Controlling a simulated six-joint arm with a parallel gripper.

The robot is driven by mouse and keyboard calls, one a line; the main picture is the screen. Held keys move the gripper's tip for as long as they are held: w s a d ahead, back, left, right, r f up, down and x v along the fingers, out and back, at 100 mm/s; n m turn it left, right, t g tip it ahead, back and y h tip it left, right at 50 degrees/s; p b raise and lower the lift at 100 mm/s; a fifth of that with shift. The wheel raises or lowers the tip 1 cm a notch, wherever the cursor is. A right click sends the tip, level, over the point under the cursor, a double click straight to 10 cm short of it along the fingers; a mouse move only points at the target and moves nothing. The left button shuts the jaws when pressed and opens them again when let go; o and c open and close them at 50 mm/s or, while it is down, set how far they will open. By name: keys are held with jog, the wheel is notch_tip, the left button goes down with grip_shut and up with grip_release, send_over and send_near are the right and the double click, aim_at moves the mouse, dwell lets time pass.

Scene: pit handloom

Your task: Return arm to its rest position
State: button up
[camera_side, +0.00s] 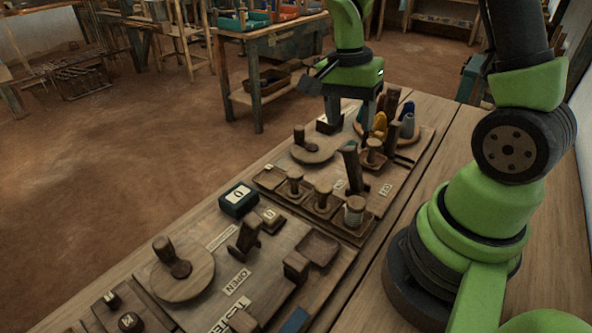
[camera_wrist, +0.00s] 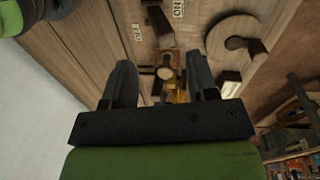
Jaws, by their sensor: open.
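My gripper (camera_side: 351,112) hangs over the far end of the wooden work board, with its fingers pointing down. It is beside the round tray that holds a yellow cone (camera_side: 380,122) and a blue cone (camera_side: 407,122). The wrist view shows my gripper (camera_wrist: 160,85) with its two dark fingers spread apart. Between and below them I see board fittings and a bit of yellow (camera_wrist: 180,92). I see nothing held in the fingers. The exact gap between the fingers and the parts behind them is hard to tell.
Upright dark wooden posts (camera_side: 351,168) stand close by, near a round crank disc (camera_side: 313,150). A row of pegs in small trays (camera_side: 323,196) lies nearer. A dark box (camera_side: 238,200) and a large disc (camera_side: 183,272) sit at the front.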

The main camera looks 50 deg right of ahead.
jog(key=s+a+r+n+t+y, duration=0.1)
jog(key=s+a+r+n+t, duration=0.3)
jog(key=a+r+n, duration=0.1)
jog(key=s+a+r+n+t+y, duration=0.1)
jog(key=s+a+r+n+t, duration=0.3)
jog(key=a+r+n, duration=0.2)
notch_tip(320, 180, up, 4)
jog(key=shift+s+a+f+n+t, duration=0.15)
jog(key=shift+s+n+t, duration=0.2)
jog(key=shift+n, duration=0.65)
